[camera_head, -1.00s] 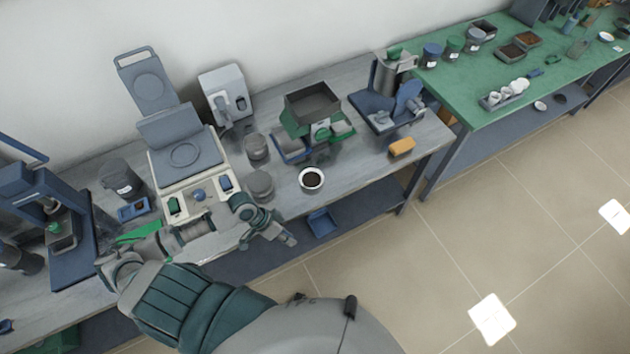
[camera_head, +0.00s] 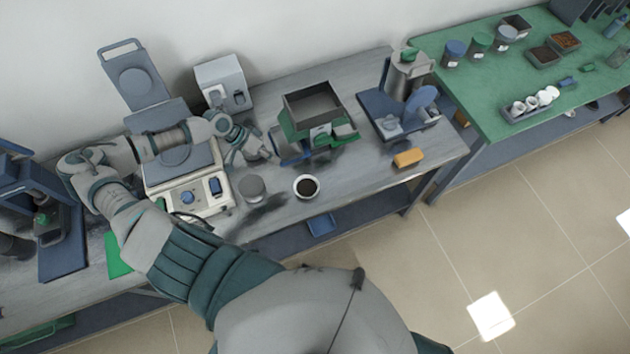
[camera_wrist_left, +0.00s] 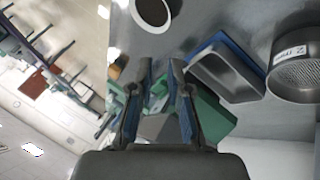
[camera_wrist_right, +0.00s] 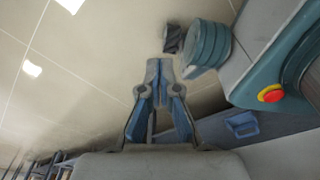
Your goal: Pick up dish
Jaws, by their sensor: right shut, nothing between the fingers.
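A small white dish (camera_head: 306,187) with dark contents sits on the grey bench near its front edge. In the left wrist view the dish (camera_wrist_left: 140,20) shows partly at the top edge, beyond the fingertips. My left gripper (camera_head: 268,153) is over the bench, behind and left of the dish. Its fingers (camera_wrist_left: 162,64) are apart with nothing held between them. My right gripper (camera_wrist_right: 160,64) is shut and empty, with floor tiles behind it. It is not seen in the head view.
A grey tin (camera_head: 252,188) stands left of the dish. A green-based hopper device (camera_head: 312,110) is behind it. An orange block (camera_head: 408,158) lies to the right. A grey metal tray (camera_wrist_left: 228,75) and round sieve (camera_wrist_left: 298,65) show in the left wrist view. The bench around the dish is mostly clear.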

